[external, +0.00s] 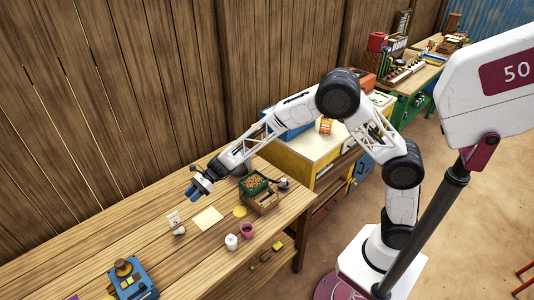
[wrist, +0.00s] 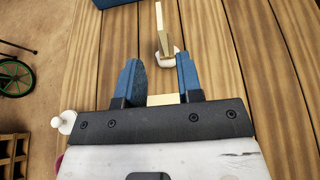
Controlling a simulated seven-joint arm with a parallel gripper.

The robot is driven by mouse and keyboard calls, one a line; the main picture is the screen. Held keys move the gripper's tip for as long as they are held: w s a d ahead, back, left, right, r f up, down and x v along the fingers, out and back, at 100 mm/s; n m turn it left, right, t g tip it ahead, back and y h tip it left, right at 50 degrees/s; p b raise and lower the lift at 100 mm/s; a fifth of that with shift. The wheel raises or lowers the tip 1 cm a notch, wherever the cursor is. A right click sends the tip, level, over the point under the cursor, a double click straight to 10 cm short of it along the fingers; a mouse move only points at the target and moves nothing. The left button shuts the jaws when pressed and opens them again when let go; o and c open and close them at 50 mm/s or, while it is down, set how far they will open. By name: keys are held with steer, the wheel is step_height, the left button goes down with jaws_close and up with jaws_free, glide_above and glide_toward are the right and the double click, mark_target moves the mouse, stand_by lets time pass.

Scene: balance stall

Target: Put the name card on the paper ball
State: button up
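A pale upright card (external: 174,219), likely the name card, stands on the wooden table. A small white lump (external: 179,231), likely the paper ball, is right at its foot. In the wrist view the card (wrist: 159,20) shows nearly edge-on, with the white lump (wrist: 166,58) at its lower end; I cannot tell whether the card rests on it or stands beside it. My gripper (external: 191,194) is above the table, behind and right of the card. Its blue fingers (wrist: 157,75) are apart with nothing held between them; card and lump lie beyond the fingertips.
A cream sheet (external: 208,217) and yellow disc (external: 239,211) lie right of the card. A white bottle (external: 231,242), purple cup (external: 246,230) and green crate (external: 254,185) stand farther right. A blue device (external: 133,280) is at front left. Bare table lies left of the card.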

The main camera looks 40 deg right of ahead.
stand_by(0.4)
steer(key=s+d+r+n+h, duration=0.25)
steer(key=s+d+r, duration=0.25)
steer(key=d, duration=0.4)
steer(key=s+d+r+n+h, duration=0.1)
steer(key=s+d+r+n, duration=0.35)
steer(key=d, duration=0.45)
steer(key=s+d+r+n+h, duration=0.2)
steer(key=s+d+r, duration=0.35)
steer(key=d, duration=0.35)
steer(key=s+d+r+n+t+h, duration=0.1)
steer(key=s+d+n+h, duration=0.7)
steer(key=s+d, duration=1.9)
steer(key=shift+s+d+n+t, duration=0.25)
steer(key=shift+n+t, duration=0.15)
steer(key=shift+t, duration=0.4)
